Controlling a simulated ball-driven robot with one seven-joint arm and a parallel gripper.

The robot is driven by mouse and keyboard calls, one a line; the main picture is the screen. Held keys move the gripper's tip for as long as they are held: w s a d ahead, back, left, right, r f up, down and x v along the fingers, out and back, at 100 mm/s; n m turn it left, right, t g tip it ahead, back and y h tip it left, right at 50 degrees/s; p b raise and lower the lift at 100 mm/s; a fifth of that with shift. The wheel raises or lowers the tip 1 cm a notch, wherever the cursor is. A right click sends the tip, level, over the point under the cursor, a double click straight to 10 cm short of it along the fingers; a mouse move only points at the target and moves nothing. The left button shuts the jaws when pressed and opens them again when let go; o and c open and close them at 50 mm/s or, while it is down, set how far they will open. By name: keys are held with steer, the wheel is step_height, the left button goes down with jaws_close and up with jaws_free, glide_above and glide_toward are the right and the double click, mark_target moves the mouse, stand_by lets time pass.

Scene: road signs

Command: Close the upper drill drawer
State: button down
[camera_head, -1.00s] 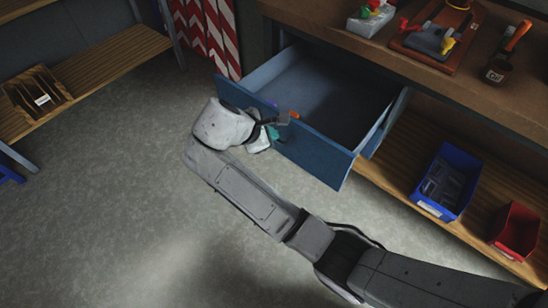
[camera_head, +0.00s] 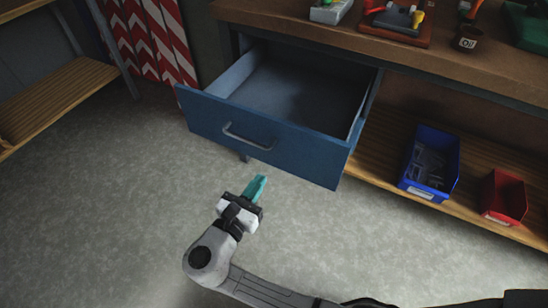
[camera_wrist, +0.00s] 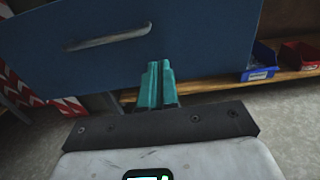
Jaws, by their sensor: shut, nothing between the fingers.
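A blue drawer (camera_head: 264,132) under the workbench is pulled well out, and its inside looks empty. Its front has a grey bar handle (camera_head: 249,137), which also shows in the wrist view (camera_wrist: 109,38). My gripper (camera_head: 258,184), with teal fingers, is shut and empty. It is in front of the drawer front, apart from it in the head view, below and slightly right of the handle. In the wrist view the fingertips (camera_wrist: 157,66) point toward the lower part of the drawer front. I cannot see a second drawer.
A blue bin (camera_head: 430,164) and a red bin (camera_head: 503,197) stand on the lower shelf at right. The bench top (camera_head: 400,53) holds a tool, a vise-like item and an oil can. Red-and-white striped boards (camera_head: 150,40) stand behind left. The floor in front is clear.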

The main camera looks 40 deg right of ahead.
mark_target(281, 149)
steer(key=b+x, duration=0.1)
steer(key=x, duration=0.8)
steer(key=shift+d, duration=0.25)
steer(key=shift+w, duration=0.1)
steer(key=shift+d, duration=0.25)
steer(key=b+x, duration=0.3)
steer(key=x, duration=0.7)
steer(key=b+x, duration=0.3)
steer(key=x, duration=0.8)
steer(key=b+x, duration=0.2)
steer(key=x, duration=0.8)
steer(key=shift+w+d+f+b, duration=0.1)
steer(key=shift+d+f+b, duration=0.15)
steer(key=shift+d+b, duration=0.15)
steer(key=shift+w+d, duration=0.25)
steer(key=shift+d, duration=0.15)
steer(key=shift+r+b, duration=0.2)
steer(key=shift+b, duration=0.1)
steer(key=shift+d+r, duration=0.1)
steer(key=shift+r, duration=0.05)
